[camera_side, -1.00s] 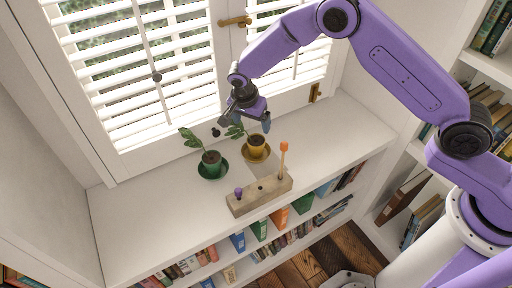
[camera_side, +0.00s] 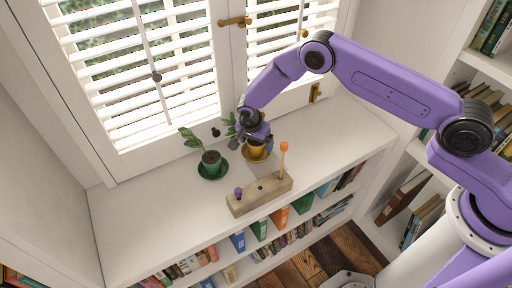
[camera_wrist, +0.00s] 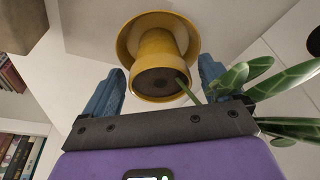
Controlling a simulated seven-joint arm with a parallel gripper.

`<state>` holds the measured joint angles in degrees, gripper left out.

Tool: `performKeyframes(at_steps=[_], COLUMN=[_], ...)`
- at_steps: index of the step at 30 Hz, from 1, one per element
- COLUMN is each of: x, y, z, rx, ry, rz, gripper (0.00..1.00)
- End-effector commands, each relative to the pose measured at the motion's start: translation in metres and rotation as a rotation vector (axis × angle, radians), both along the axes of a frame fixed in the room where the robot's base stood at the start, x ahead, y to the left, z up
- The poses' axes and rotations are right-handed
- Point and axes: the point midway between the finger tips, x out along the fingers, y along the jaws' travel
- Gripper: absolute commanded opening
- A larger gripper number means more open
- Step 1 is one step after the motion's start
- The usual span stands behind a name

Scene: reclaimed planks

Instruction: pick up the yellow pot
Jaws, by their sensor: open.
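The yellow pot (camera_side: 257,154) stands upright on a yellow saucer on the white sill, partly hidden behind my gripper in the side view. A leafy plant grows from its soil. In the wrist view the yellow pot (camera_wrist: 164,62) is ahead of my fingers, with its saucer (camera_wrist: 125,45) around its base and the plant's leaves (camera_wrist: 270,85) at the right. My gripper (camera_wrist: 160,95) is open, one blue finger on either side of the view, with the pot's rim near the gap between them. In the side view my gripper (camera_side: 253,145) is down at the pot.
A green pot (camera_side: 211,158) with a plant stands on a green saucer to the left. A wooden block (camera_side: 258,195) with an orange-topped peg and a purple peg lies in front. Shuttered windows (camera_side: 140,75) rise behind. The sill's left part is clear.

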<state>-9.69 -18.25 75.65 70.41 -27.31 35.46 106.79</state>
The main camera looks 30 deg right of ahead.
Motion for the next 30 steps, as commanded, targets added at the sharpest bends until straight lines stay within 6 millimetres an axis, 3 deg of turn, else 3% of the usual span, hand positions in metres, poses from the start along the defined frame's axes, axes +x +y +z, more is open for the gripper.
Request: performKeyframes(at_steps=[8,14,15,16,17,25,30], x=[0.001,0.001,0.001,0.001,0.001,0.001,0.002], y=[-0.001,-0.001,-0.001,-0.001,-0.001,0.0,0.0], z=[-0.002,-0.002,-0.002,-0.002,-0.002,0.004,0.026], rx=[0.0,0.0,0.0,0.001,0.001,0.0,0.001], ry=[0.0,0.0,0.0,-0.001,-0.001,-0.002,-0.003], rz=[-0.001,-0.001,-0.001,-0.001,-0.001,0.0,0.0], gripper=[0.92,0.3,0.21,0.21,0.15,0.15,0.15])
